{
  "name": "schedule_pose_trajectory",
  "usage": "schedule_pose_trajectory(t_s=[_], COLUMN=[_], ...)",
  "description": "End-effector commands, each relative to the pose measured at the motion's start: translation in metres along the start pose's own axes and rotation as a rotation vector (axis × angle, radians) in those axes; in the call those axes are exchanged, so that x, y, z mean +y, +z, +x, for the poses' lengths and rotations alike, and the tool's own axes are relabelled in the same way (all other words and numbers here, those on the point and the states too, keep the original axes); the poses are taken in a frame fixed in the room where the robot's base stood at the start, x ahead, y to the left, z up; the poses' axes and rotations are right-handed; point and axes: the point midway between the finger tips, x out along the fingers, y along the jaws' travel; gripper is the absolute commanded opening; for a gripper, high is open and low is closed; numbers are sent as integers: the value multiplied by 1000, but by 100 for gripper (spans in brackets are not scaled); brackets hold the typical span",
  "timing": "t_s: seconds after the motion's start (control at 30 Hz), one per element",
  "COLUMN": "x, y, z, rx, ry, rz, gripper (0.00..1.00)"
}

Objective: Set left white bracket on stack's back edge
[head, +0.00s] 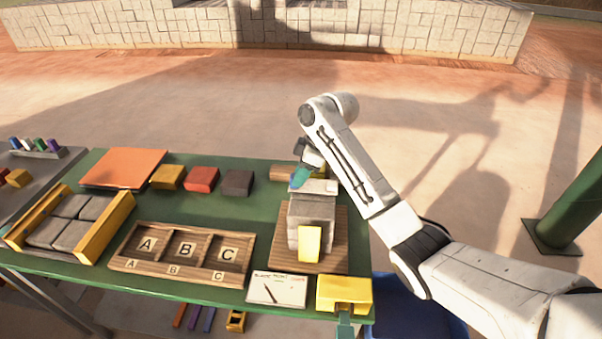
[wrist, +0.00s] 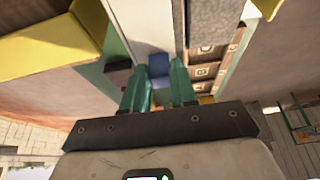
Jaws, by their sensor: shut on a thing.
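The stack of grey blocks (head: 312,212) stands on a brown wooden board (head: 338,240) at the right of the green table. A white bracket (head: 320,187) lies across the top of the stack at its back. My gripper (head: 299,178) has teal fingers at the bracket's left end, and they are shut on it. In the wrist view, my gripper (wrist: 158,88) has a pale strip running between and beyond its fingers. The exact contact between bracket and stack is hard to tell. A yellow block (head: 310,244) leans on the stack's front.
A wooden tray (head: 128,265) marked A, B and C lies left of the stack. Yellow (head: 167,177), red (head: 202,179) and dark (head: 237,182) blocks sit behind it. A paper card (head: 277,290) and a yellow press part (head: 343,293) are at the front edge.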

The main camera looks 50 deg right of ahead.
Motion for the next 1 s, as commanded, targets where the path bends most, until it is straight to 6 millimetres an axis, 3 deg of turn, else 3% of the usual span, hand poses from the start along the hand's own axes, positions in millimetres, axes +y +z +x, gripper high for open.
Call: schedule_pose_trajectory(t_s=[0.73, 0.77, 1.0], x=[0, 0, 0], y=[3, 3, 3], z=[8, 8, 8], rx=[0, 0, 0], ry=[0, 0, 0], rz=[0, 0, 0], gripper=[0, 28, 51])
